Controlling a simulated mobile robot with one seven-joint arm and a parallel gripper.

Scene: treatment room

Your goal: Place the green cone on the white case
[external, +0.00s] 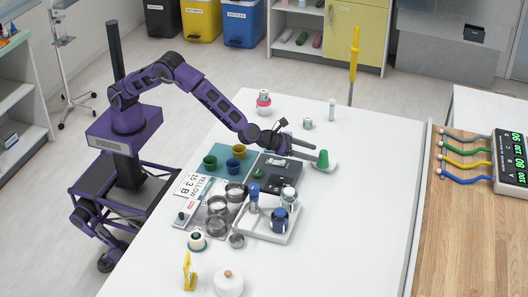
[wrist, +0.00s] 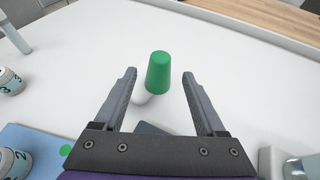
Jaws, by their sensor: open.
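The green cone (external: 323,158) stands near the middle of the white table. A small white rounded piece, which looks like the white case (external: 329,167), is right at its base. In the wrist view the green cone (wrist: 158,73) appears upright just ahead of my fingers, with the white case (wrist: 143,98) partly hidden below it. The cone seems to rest on the case, but the exact contact is not clear. My gripper (external: 312,150) is open, its fingers on either side of the line to the cone, with a gap on both sides.
A dark flat case (external: 283,171) lies left of the cone. A teal mat (external: 222,157) with coloured cups is further left. A white tray (external: 262,237) with bottles stands in front. Small jars (external: 307,123) stand behind. The table's right side is clear.

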